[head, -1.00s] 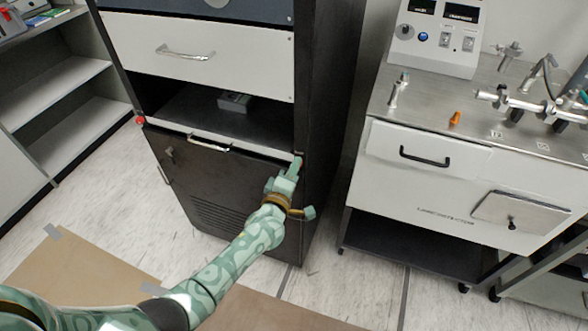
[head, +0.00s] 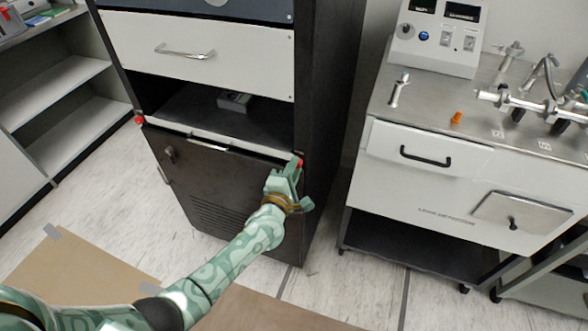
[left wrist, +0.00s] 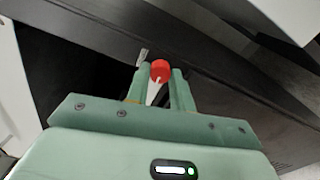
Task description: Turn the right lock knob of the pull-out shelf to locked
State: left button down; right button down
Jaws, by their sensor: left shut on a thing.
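The pull-out shelf (head: 222,137) sits in the dark cabinet, its light front edge flush above the dark door. A red lock knob, the right one (head: 299,163), is at the shelf's right end. The left red knob (head: 140,119) is at the other end. My left gripper (head: 294,168) is at the right knob. In the left wrist view the red knob (left wrist: 160,70) lies between the two fingertips, and the gripper is shut on it. The fingers partly hide the knob in the head view. My right gripper is not in view.
A drawer with a metal handle (head: 184,52) is above the shelf opening. A small grey box (head: 235,101) lies inside the opening. A metal bench (head: 430,185) stands to the right, with a floor gap between. A shelf unit (head: 75,80) stands at left.

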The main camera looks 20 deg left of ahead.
pick_arm(q)
jog(key=shift+f, duration=0.1)
jog(key=c, duration=1.2)
grip_release()
jog(key=shift+s, duration=0.1)
jog(key=s+p, duration=0.4)
jog(key=s, duration=1.2)
jog(key=shift+a, duration=0.3)
jog(key=shift+s, duration=0.1)
